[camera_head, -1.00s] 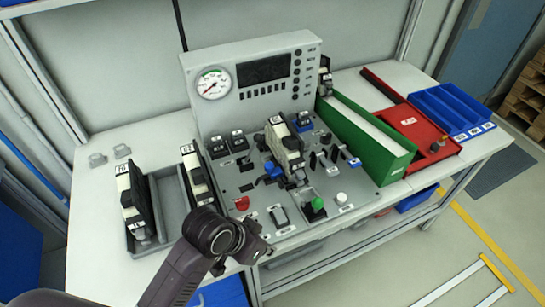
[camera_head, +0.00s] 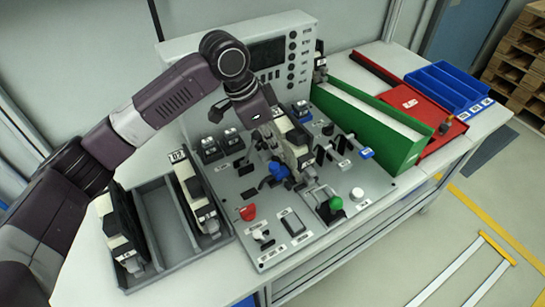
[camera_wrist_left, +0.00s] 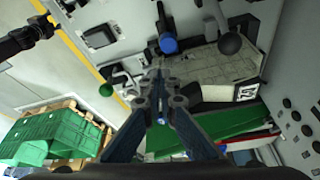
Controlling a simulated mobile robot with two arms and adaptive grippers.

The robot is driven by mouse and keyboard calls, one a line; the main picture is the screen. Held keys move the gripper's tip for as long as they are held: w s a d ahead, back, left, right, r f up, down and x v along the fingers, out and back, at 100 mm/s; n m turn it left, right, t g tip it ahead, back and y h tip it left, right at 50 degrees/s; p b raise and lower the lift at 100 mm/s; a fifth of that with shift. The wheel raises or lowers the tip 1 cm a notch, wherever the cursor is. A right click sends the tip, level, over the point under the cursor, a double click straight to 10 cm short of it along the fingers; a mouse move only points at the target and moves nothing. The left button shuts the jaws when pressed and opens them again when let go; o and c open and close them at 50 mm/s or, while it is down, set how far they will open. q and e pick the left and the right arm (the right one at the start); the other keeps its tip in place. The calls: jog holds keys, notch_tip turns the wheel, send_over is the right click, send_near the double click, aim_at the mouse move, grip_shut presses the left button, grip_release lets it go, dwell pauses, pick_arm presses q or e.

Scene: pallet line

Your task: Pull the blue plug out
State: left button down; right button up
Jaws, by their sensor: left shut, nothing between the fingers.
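The blue plug (camera_head: 278,171) sits on the grey panel (camera_head: 240,190), left of a black-and-white module. I take the blue rounded part (camera_wrist_left: 168,44) in the left wrist view to be the same plug. My left gripper (camera_head: 272,134) is above the panel and the module (camera_head: 297,150), behind the plug in the head view. In the left wrist view its fingertips (camera_wrist_left: 160,76) are together and empty, apart from the plug. A dark jointed part at the upper left of that view looks like my right arm; its jaws are unclear.
A green bin (camera_head: 375,125) and red tray (camera_head: 440,125) stand to the right. A grey tray (camera_head: 165,215) with two modules lies to the left. A red button (camera_head: 247,213), a green-topped lever (camera_head: 335,203) and several switches rise from the panel.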

aim_at(273, 168)
pick_arm(q)
jog(key=x, duration=0.2)
jog(key=p+x, duration=0.1)
jog(key=x, duration=0.1)
jog(key=w+p+x, duration=0.1)
jog(key=x, duration=0.1)
jog(key=shift+w+a+f, duration=0.15)
jog(key=shift+a+f, duration=0.05)
jog(key=shift+f, duration=0.2)
jog(key=shift+w+d+f, duration=0.1)
jog(key=shift+d+f, duration=0.15)
jog(key=shift+f, duration=0.45)
jog(key=shift+s+a+r+p, duration=0.1)
jog(key=shift+s+a+p, duration=0.15)
jog(key=shift+p, duration=0.1)
jog(key=shift+s+a+p, duration=0.35)
jog(key=shift+a+p, duration=0.2)
jog(key=shift+a, duration=0.05)
jog(key=shift+s+a+p, duration=0.35)
jog(key=shift+a+p, duration=0.15)
jog(key=shift+a, duration=0.05)
